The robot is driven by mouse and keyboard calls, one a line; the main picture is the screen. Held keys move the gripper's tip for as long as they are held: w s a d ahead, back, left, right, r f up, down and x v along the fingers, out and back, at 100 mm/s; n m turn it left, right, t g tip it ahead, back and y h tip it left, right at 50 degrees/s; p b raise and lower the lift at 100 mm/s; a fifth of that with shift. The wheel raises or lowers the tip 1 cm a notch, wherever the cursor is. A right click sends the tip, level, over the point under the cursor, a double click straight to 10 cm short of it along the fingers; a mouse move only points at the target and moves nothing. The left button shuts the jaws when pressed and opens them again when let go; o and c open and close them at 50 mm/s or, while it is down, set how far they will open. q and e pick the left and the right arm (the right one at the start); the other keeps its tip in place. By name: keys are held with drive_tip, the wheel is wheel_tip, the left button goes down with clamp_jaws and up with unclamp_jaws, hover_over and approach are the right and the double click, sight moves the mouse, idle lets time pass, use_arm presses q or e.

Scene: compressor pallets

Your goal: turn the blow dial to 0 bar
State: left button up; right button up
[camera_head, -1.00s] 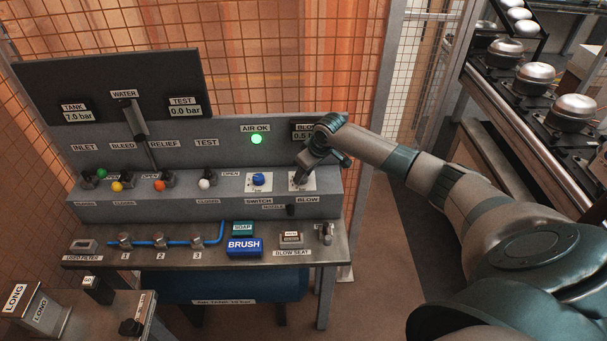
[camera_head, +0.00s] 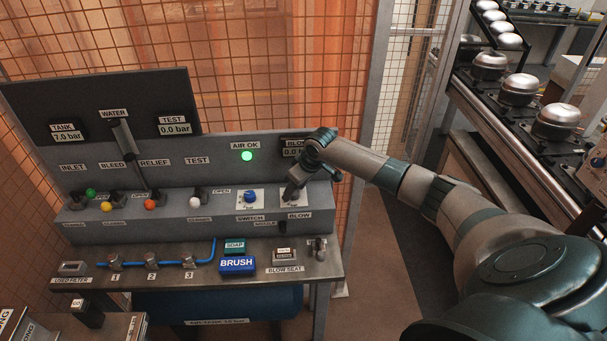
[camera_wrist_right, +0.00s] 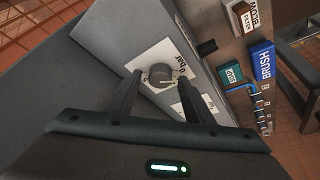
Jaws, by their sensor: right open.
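The blow dial (camera_wrist_right: 161,75) is a dark round knob on a white plate, seen in the right wrist view. A "0 bar" mark is printed on the plate beside it. My right gripper (camera_wrist_right: 159,80) is open, with one finger on each side of the dial; I cannot tell whether the fingertips touch it. My left gripper is not in view.
The blue switch dial (camera_head: 250,197) sits just left of the blow dial. A green AIR OK lamp (camera_head: 247,156) is lit above. Several valve handles line the panel to the left. The brush (camera_head: 237,265) and soap (camera_head: 235,246) lie on the bench below.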

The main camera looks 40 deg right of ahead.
drive_tip(key=b+v, duration=0.5)
drive_tip(key=v, duration=1.2)
drive_tip(key=shift+b, duration=0.3)
